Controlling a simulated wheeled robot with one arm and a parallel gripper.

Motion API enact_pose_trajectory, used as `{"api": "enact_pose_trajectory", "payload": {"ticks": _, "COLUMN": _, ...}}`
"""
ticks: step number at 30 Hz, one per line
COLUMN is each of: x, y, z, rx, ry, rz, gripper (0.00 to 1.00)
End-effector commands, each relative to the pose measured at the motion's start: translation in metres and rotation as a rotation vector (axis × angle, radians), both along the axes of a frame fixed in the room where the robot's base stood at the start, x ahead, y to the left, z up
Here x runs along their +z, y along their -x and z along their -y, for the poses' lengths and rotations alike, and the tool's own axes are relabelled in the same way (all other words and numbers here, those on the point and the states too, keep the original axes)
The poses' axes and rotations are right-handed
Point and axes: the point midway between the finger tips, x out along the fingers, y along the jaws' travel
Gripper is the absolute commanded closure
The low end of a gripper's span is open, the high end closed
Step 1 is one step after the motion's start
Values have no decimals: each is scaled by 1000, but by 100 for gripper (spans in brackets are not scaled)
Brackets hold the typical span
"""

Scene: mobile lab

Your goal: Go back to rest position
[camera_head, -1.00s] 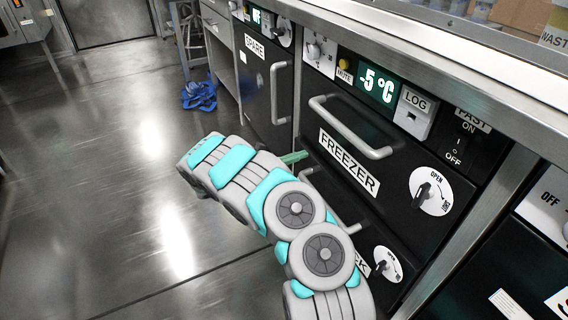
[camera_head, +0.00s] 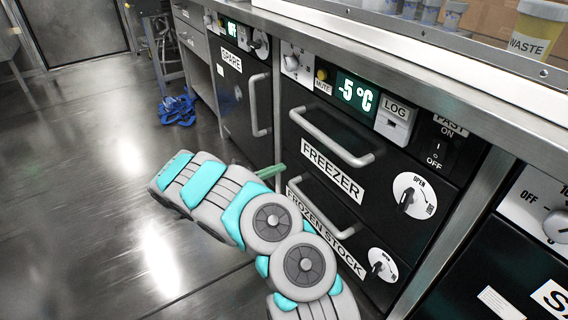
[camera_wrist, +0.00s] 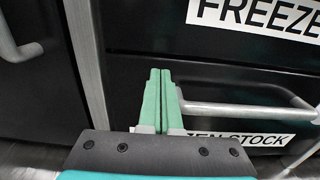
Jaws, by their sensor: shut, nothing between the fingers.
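My gripper (camera_wrist: 161,102) shows in the wrist view with its two green fingers shut together and nothing between them. It points at the dark drawer fronts, beside the left end of the frozen stock drawer's handle (camera_wrist: 245,110). I cannot tell whether it touches that handle. In the head view a green finger (camera_head: 270,171) shows past my grey and teal arm, near the left edge of the drawers. The freezer drawer (camera_head: 333,171) and the frozen stock drawer (camera_head: 326,232) look closed.
The spare cabinet (camera_head: 242,100) stands left of the freezer. A steel counter (camera_head: 400,60) runs above, with a waste cup (camera_head: 535,35) on it. A blue bundle (camera_head: 178,108) lies on the floor (camera_head: 80,200). The floor to the left is open.

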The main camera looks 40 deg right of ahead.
Motion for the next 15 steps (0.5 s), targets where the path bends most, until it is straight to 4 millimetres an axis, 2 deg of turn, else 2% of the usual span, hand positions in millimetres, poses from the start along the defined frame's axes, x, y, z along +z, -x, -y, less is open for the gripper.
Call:
{"api": "enact_pose_trajectory", "payload": {"ticks": 1, "x": 1, "y": -2, "z": -14, "rx": 4, "ry": -1, "rz": 1, "gripper": 100}}
{"api": "enact_pose_trajectory", "payload": {"ticks": 6, "x": 0, "y": -5, "z": -51, "rx": 5, "ry": -5, "rz": 3, "gripper": 100}}
{"api": "enact_pose_trajectory", "payload": {"ticks": 10, "x": 0, "y": -6, "z": -73, "rx": 3, "ry": -4, "rz": 2, "gripper": 100}}
{"api": "enact_pose_trajectory", "payload": {"ticks": 15, "x": 0, "y": -6, "z": -89, "rx": 1, "ry": -2, "rz": 1, "gripper": 100}}
